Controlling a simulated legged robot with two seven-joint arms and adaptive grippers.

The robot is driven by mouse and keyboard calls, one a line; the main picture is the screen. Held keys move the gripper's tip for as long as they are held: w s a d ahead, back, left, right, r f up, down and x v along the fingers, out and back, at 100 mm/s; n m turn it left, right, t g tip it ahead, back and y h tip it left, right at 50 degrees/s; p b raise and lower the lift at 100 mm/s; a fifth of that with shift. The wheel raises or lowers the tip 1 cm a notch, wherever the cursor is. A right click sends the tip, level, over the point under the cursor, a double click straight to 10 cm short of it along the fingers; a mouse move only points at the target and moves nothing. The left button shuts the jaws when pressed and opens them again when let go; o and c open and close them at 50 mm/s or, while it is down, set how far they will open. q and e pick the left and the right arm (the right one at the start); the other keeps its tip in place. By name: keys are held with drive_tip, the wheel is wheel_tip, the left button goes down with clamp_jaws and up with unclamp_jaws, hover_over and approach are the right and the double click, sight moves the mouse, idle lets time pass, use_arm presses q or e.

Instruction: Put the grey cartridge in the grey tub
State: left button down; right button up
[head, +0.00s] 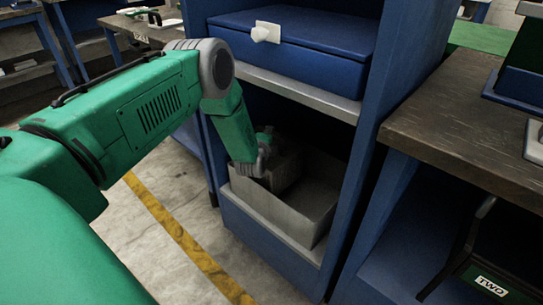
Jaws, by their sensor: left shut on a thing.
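The grey tub (322,222) sits on the lower shelf of a blue cabinet, open at the top. My left arm reaches into this shelf from the left, and my left gripper (266,150) is at the tub's left rear side, over or inside its opening. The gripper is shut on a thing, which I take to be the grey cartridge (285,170). This grey shape shows beside the wrist, inside the tub's outline, and is hard to tell from the tub walls. The fingertips are mostly hidden by my wrist. My right gripper is not in view.
A blue case (300,40) with a white latch stands on the shelf above, whose grey edge (290,92) overhangs the tub. The cabinet's blue side posts bound the opening. A wooden-topped bench (470,130) stands at the right. The floor at the left is clear.

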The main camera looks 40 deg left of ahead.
use_arm(q)
drive_tip(key=shift+w+a+f+b, duration=0.1)
drive_tip(key=shift+f+b, duration=0.05)
drive_tip(key=shift+f, duration=0.45)
drive_tip(key=shift+a+f+b, duration=0.1)
drive_tip(key=shift+f+b, duration=0.05)
drive_tip(key=shift+f, duration=0.4)
wheel_tip(320, 180, down, 4)
drive_tip(key=shift+d+f+b, duration=0.1)
drive_tip(key=shift+f+b, duration=0.05)
drive_tip(key=shift+b, duration=0.75)
drive_tip(key=c, duration=1.4)
unclamp_jaws()
drive_tip(key=shift+f, duration=0.1)
drive_tip(key=shift+c, duration=0.2)
drive_tip(key=shift+s, duration=0.2)
